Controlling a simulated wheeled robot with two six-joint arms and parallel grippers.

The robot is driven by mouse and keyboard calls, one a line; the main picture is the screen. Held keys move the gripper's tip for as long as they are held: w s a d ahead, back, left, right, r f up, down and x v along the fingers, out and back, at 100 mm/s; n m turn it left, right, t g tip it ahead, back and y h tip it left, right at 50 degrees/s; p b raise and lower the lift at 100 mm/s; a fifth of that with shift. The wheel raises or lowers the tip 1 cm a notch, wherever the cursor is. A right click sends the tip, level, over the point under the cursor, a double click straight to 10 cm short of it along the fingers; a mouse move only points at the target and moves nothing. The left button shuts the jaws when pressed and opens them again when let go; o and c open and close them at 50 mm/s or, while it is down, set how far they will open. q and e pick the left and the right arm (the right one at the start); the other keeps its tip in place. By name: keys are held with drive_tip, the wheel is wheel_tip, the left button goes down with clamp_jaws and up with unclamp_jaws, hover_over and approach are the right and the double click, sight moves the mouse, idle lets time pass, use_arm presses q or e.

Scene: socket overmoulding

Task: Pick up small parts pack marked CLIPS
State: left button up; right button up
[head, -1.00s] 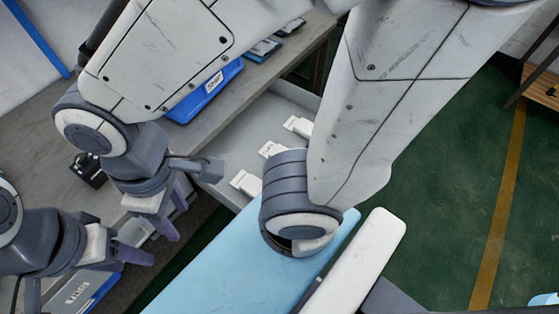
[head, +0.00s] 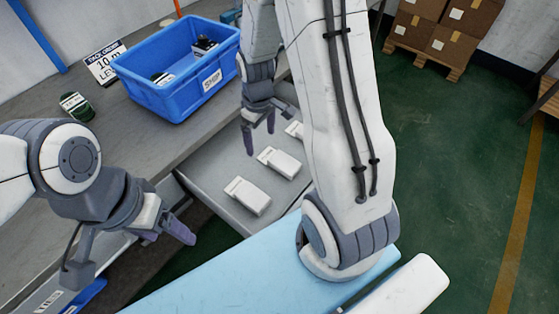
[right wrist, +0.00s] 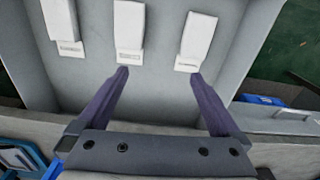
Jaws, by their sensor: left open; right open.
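Three white packs lie in an open grey drawer (head: 215,205): a near pack (head: 247,196), a middle pack (head: 279,163) and a far pack (head: 294,130) partly hidden by my right arm. Their labels are too small to read, so I cannot tell which is marked CLIPS. In the right wrist view they show as a left pack (right wrist: 61,20), a middle pack (right wrist: 130,28) and a right pack (right wrist: 196,40). My right gripper (head: 259,133) is open and empty over the drawer; its fingertips (right wrist: 158,75) point between the middle and right packs. My left gripper (head: 177,232) is open and empty, left of the drawer.
A blue bin (head: 180,92) with a SHIP label and a few items stands on the grey counter (head: 130,130). A sign (head: 104,64) and a green-and-white item (head: 77,106) are beside it. Cardboard boxes (head: 440,35) stand on a pallet at the back.

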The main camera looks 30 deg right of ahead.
drive_tip(key=b, duration=0.1)
hover_over(283, 161)
wheel_tip(283, 161, down, 8)
drive_tip(key=shift+m, duration=0.4)
drive_tip(key=f, duration=0.4)
drive_tip(key=shift+s+f, duration=0.15)
drive_tip(key=shift+s, duration=0.15)
drive_tip(key=f, duration=0.5)
drive_tip(key=shift+w+f+b, duration=0.2)
drive_tip(key=shift+f+b, duration=0.15)
drive_tip(key=shift+r, duration=0.1)
drive_tip(key=c, duration=1.1)
